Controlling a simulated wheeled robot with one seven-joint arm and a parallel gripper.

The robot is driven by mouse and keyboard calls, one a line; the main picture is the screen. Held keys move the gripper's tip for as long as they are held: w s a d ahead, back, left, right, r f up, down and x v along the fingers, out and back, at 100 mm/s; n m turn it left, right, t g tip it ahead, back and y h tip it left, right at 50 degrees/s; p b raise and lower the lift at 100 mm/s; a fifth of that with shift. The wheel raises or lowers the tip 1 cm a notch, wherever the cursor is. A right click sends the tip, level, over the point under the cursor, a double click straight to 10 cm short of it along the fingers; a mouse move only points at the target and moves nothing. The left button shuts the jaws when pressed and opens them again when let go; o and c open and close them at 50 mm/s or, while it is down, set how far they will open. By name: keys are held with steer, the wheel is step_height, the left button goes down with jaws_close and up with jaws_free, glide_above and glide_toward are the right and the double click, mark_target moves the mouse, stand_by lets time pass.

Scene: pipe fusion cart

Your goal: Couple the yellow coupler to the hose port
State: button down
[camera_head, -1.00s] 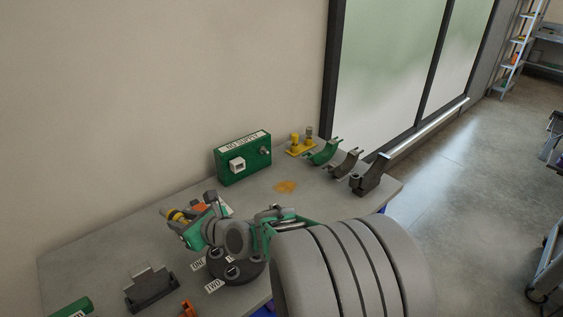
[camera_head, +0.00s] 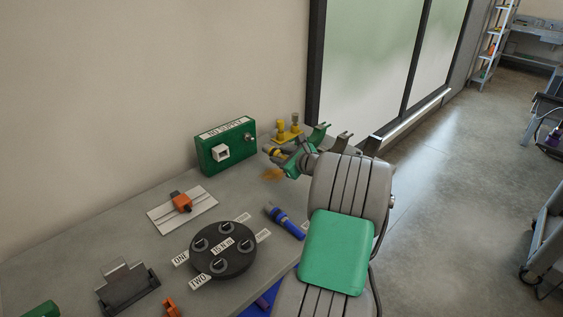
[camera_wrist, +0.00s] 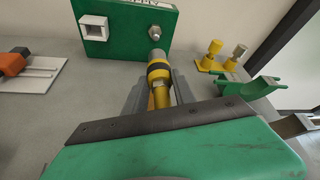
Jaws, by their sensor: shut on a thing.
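My gripper (camera_wrist: 159,92) is shut on the yellow coupler (camera_wrist: 158,72), a yellow cylinder with a dark band and a metallic tip. In the head view the coupler (camera_head: 272,151) sticks out of my gripper (camera_head: 287,158) toward the left, above the table. The green box labelled as a supply (camera_head: 226,146) stands at the back against the wall. On its front are a white square socket (camera_head: 221,153) and a round metal port (camera_head: 248,137), which also shows in the wrist view (camera_wrist: 154,30). The coupler's tip points toward the box just below that port; a gap appears between them.
A yellow stand (camera_head: 288,135) with two posts is right of the box. Green and dark curved cradles (camera_head: 318,136) stand behind my gripper. A black round fixture (camera_head: 222,250), a blue tool (camera_head: 284,222) and an orange clamp (camera_head: 181,202) occupy the table's front and left.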

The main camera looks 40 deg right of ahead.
mark_target(273, 149)
steer(key=shift+d, duration=0.2)
steer(key=shift+a, duration=0.1)
steer(key=shift+r+p, duration=0.1)
steer(key=shift+p, duration=0.45)
steer(key=shift+w+p, duration=0.5)
steer(key=shift+w, duration=2.2)
steer(key=shift+a+p, duration=0.1)
steer(key=shift+p, duration=0.45)
steer(key=shift+w, duration=2)
steer(key=c, duration=0.9)
jaws_free()
steer(key=shift+c, duration=0.2)
